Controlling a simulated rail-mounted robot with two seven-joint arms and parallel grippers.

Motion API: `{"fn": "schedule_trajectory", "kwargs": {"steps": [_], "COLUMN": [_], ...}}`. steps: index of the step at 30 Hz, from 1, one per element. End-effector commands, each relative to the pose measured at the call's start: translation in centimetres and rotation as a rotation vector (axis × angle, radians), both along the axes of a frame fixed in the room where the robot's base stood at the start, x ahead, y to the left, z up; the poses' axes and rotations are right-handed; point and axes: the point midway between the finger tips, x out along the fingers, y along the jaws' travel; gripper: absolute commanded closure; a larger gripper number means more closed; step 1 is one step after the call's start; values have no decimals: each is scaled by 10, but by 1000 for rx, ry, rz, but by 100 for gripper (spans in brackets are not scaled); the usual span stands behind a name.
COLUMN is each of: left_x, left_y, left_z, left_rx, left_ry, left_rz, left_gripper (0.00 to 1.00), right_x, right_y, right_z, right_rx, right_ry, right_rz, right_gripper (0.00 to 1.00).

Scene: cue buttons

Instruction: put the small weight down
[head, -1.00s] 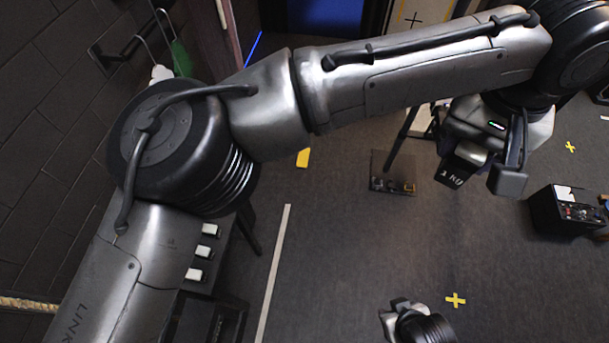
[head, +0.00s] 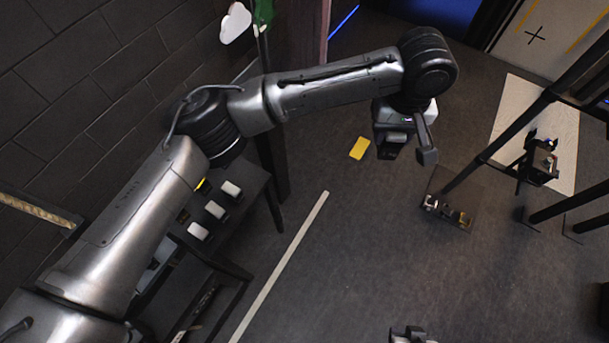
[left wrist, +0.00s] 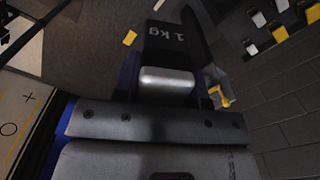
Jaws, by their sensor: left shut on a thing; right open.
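The small weight is a dark block marked "1 kg" (left wrist: 172,40) in the left wrist view. It lies between the fingers of my left gripper (left wrist: 165,60), which is shut on it. In the head view my left gripper (head: 408,148) hangs above the floor right of centre, and the weight (head: 390,149) shows at its left side, held in the air. My right gripper (head: 408,334) shows only as a small part at the bottom edge of the head view. It is open, and most of it is cut off.
A dark table (head: 232,258) with several white buttons (head: 215,210) stands at the left, by the brick wall. A yellow floor mark (head: 360,148) lies left of my left gripper. A stand with a dark base (head: 447,211) is at the right. The middle floor is clear.

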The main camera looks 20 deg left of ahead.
Motion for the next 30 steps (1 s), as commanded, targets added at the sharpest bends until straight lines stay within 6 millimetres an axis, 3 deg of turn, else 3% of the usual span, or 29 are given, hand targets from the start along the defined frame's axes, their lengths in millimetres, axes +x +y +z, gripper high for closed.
{"fn": "schedule_trajectory", "kwargs": {"steps": [1, 3, 11, 18, 24, 30], "left_x": [5, 11, 19, 11, -1, -12], "left_y": [17, 39, 125, 202, 253, 286], "left_z": [-32, -61, -171, -260, -313, -342], "left_rx": [-2, -2, 1, 2, 1, 0], "left_ry": [4, 2, 2, 0, -1, -3], "left_rz": [63, 152, 480, 753, 925, 1030], "left_gripper": [100, 100, 100, 100, 100, 100], "right_x": [0, 0, 1, 1, 1, 2], "right_y": [0, 0, -1, -2, -2, -2], "right_z": [-19, -31, -77, -115, -138, -151], "right_rx": [0, 0, -3, -6, -6, -6], "right_ry": [0, 0, -2, -3, -4, -4], "right_rz": [0, 0, 1, 3, 3, 3], "right_gripper": [57, 57, 57, 57, 57, 57]}}
